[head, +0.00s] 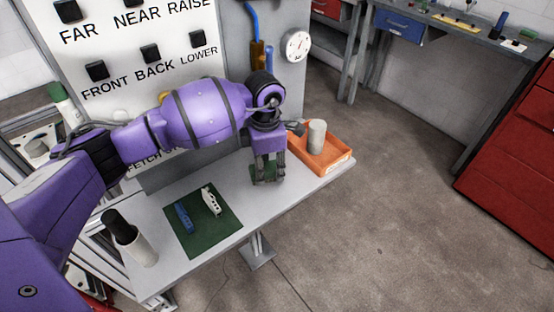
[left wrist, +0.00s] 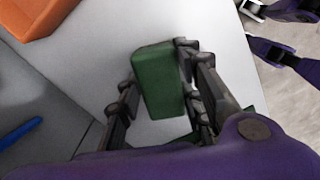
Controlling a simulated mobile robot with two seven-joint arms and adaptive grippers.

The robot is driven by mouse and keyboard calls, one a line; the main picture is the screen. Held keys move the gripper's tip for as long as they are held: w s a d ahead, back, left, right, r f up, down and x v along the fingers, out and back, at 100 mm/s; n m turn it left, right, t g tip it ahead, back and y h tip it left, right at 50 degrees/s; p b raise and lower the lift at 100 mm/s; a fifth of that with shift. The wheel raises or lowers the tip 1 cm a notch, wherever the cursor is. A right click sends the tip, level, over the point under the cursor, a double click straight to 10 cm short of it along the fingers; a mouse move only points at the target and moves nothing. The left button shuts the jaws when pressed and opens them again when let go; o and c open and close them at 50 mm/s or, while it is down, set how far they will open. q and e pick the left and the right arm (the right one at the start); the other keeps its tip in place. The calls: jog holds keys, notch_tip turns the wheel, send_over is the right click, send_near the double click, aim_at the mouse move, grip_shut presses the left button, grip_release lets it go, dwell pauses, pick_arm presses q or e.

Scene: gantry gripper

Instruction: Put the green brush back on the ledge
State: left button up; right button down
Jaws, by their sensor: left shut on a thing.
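My left gripper (head: 268,180) points down over the right part of the light grey ledge (head: 300,183). In the left wrist view, its fingers (left wrist: 160,105) are shut on a green block-shaped thing, which I take to be the green brush (left wrist: 157,75). In the head view the fingers partly hide the green brush (head: 258,174). I cannot tell whether its underside touches the ledge. My right gripper cannot be made out in the head view.
A dark green mat (head: 203,238) holds a blue piece (head: 183,218) and a white piece (head: 211,201). An orange tray (head: 340,164) with a grey cylinder (head: 317,137) stands right of the gripper. A white, black-topped container (head: 138,247) stands at the left. A button panel (head: 120,60) rises behind.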

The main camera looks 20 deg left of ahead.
aim_at(268, 166)
pick_arm(q)
jog(key=o, duration=1.1)
jog(key=shift+f, duration=0.1)
pick_arm(e)
jog(key=shift+f, duration=0.15)
pick_arm(q)
notch_tip(268, 166, up, 12)
jog(key=p, duration=0.4)
jog(key=shift+r+p, duration=0.2)
jog(key=shift+p, duration=0.1)
pick_arm(e)
jog(key=r, duration=0.2)
jog(key=a+r, duration=0.1)
jog(key=r, duration=0.1)
jog(key=shift+w, duration=0.35)
jog(key=shift+w+a+r, duration=0.1)
jog(key=shift+w, duration=0.05)
